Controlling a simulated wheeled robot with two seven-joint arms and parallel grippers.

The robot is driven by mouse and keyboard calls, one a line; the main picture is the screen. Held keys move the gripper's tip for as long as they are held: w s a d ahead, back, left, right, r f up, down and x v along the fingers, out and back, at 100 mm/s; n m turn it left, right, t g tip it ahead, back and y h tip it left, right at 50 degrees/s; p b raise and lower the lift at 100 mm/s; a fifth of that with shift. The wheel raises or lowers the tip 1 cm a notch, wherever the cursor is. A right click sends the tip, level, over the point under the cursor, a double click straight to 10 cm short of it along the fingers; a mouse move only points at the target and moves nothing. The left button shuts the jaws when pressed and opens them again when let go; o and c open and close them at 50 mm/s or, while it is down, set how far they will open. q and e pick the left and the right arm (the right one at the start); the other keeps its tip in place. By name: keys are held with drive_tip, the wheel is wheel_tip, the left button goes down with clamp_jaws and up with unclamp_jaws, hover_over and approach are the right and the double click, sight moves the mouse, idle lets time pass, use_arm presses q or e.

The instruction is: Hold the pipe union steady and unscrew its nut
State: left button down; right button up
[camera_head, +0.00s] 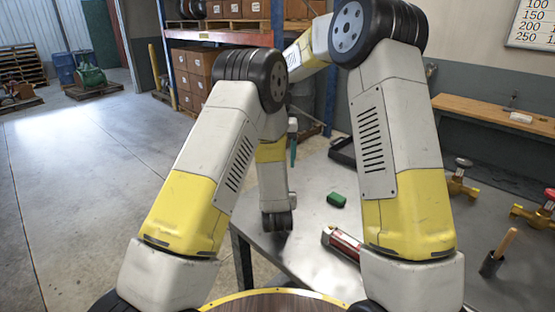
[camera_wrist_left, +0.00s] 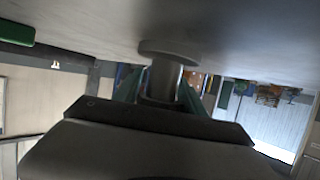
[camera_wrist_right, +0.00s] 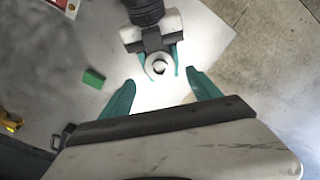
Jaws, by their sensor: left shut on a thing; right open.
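The pipe union (camera_wrist_left: 160,88) is a grey, upright cylinder with a wider round flange (camera_wrist_left: 168,47) against the table side in the left wrist view. In the right wrist view it shows end-on as a pale ring (camera_wrist_right: 158,67) with a dark centre. My left gripper (camera_wrist_left: 164,76) is shut on it, one teal finger on each side. My right gripper (camera_wrist_right: 160,77) is open, its teal fingers apart and pointing towards the union without touching it. In the head view my left gripper and the union are hidden behind my left wrist; a teal right finger shows. I cannot tell the nut apart.
A green block (camera_head: 337,200) and a red-and-white box (camera_head: 343,243) lie on the grey table (camera_head: 310,215). A black tray (camera_head: 342,152) lies behind. The union is near the table's left edge.

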wheel_tip(320, 180, down, 7)
drive_tip(key=shift+f, duration=0.15)
idle(0.4)
drive_tip(key=c, duration=1.4)
drive_tip(key=n, duration=0.3)
drive_tip(key=shift+c, duration=0.2)
drive_tip(key=shift+r, duration=1.1)
